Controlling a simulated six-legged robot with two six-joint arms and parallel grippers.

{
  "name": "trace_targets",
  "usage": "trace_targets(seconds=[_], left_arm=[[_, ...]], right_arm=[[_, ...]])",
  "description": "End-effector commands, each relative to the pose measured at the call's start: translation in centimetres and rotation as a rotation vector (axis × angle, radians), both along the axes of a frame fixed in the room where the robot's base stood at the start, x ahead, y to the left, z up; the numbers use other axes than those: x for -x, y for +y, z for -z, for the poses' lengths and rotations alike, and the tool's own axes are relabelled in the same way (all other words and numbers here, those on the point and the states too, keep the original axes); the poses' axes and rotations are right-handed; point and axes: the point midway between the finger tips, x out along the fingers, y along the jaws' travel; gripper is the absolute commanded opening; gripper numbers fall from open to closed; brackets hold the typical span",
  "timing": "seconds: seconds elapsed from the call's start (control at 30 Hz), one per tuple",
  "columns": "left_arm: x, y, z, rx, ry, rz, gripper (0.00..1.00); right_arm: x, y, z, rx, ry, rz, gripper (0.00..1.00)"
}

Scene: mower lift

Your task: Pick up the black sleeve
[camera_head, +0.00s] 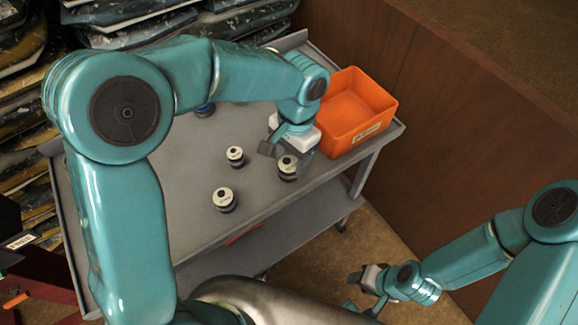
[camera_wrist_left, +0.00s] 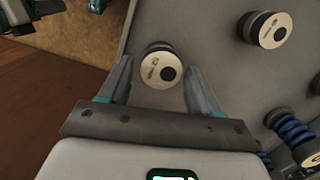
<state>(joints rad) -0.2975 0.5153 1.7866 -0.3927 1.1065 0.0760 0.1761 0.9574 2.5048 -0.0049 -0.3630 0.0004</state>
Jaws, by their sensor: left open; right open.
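A black sleeve (camera_head: 287,168) with a pale ring-shaped top stands upright on the grey cart, beside the orange bin. My left gripper (camera_head: 287,152) is open just above it. In the left wrist view, the same sleeve (camera_wrist_left: 160,68) shows between the tips of the open left fingers (camera_wrist_left: 158,75). I cannot tell whether a finger touches it. Two similar dark pieces with pale tops stand nearby, one (camera_head: 235,157) further back and one (camera_head: 224,200) nearer the front edge. My right gripper (camera_head: 361,290) is open and empty, low beside the cart.
The orange bin (camera_head: 352,118) stands on the cart's right end and looks empty. The grey cart top (camera_head: 170,200) has free room at left. Blue-coiled parts (camera_wrist_left: 290,130) show at right in the left wrist view. A brown wall (camera_head: 440,95) runs along the right side.

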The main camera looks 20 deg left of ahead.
Motion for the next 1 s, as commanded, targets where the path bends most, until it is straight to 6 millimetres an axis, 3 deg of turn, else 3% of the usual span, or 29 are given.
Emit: trace_targets(seconds=[0.17, 0.43, 0.63, 1.0], left_arm=[[0.2, 0.3, 2.4, -0.001, 0.002, 0.001, 0.63], [0.1, 0.3, 2.7, 0.0, -0.001, 0.0, 0.63], [0.1, 0.3, 2.7, 0.0, -0.001, 0.0, 0.0], [0.0, 0.3, 1.9, 0.001, -0.004, 0.0, 0.0]], right_arm=[[0.0, 0.0, 0.1, 0.0, 0.0, 0.0, 0.43], [0.0, 0.0, 0.1, 0.0, 0.0, 0.0, 0.43], [0.0, 0.0, 0.1, 0.0, 0.0, 0.0, 0.43], [0.0, 0.0, 0.0, 0.0, 0.0, 0.0, 0.43]])
